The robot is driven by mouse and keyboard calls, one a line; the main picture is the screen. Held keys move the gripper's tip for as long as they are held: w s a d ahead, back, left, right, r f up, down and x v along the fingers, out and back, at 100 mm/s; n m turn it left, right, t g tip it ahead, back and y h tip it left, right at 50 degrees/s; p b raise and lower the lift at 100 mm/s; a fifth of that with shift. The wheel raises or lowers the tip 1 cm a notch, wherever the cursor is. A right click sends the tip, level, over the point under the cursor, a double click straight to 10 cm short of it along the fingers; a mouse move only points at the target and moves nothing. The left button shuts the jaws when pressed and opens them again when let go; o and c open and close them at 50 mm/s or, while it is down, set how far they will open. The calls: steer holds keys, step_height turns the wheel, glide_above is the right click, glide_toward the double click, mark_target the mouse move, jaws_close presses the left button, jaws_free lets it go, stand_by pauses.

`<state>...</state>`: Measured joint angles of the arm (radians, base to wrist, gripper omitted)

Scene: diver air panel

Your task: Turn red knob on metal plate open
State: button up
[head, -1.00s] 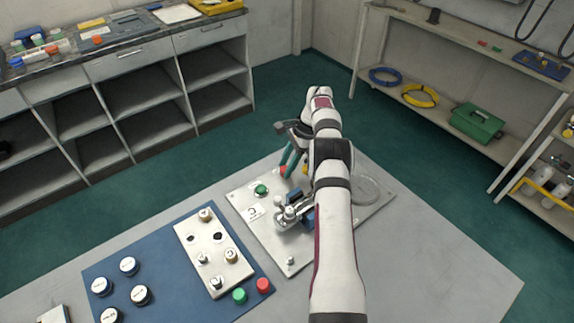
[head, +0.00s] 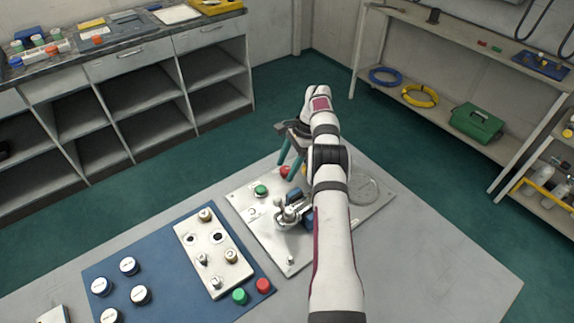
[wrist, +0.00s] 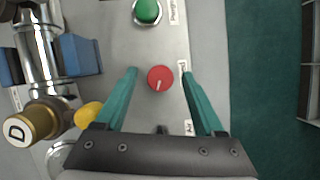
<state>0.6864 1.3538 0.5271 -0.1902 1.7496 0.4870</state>
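The red knob (wrist: 160,78) is on the metal plate (wrist: 105,20), with a short pale mark on its face. In the head view the red knob (head: 285,171) shows at the plate's far edge, next to my gripper. My gripper (wrist: 158,72) is open, with one teal finger on each side of the knob and a gap on both sides. In the head view my gripper (head: 291,158) points down over the far part of the plate (head: 290,262). I cannot tell the height of the fingertips above the plate.
A green knob (wrist: 147,11) sits beyond the red one on the plate. A chrome valve assembly (wrist: 38,60) with blue parts, a brass cap marked D (wrist: 30,124) and a yellow knob (wrist: 88,115) stand to the left. Green floor lies to the right.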

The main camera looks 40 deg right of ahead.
steer(key=s+d+r+m+t+h, duration=0.1)
steer(key=s+r+m, duration=0.2)
steer(key=r+m, duration=0.3)
steer(key=s+d+r+m+t+h, duration=0.1)
steer(key=s+d+r+m+t, duration=0.15)
steer(key=r, duration=0.55)
steer(key=shift+m+g, duration=0.25)
steer(key=shift+m, duration=0.1)
steer(key=x, duration=1.5)
steer(key=shift+a+f, duration=0.2)
steer(key=shift+a, duration=0.15)
steer(key=shift+c, duration=0.3)
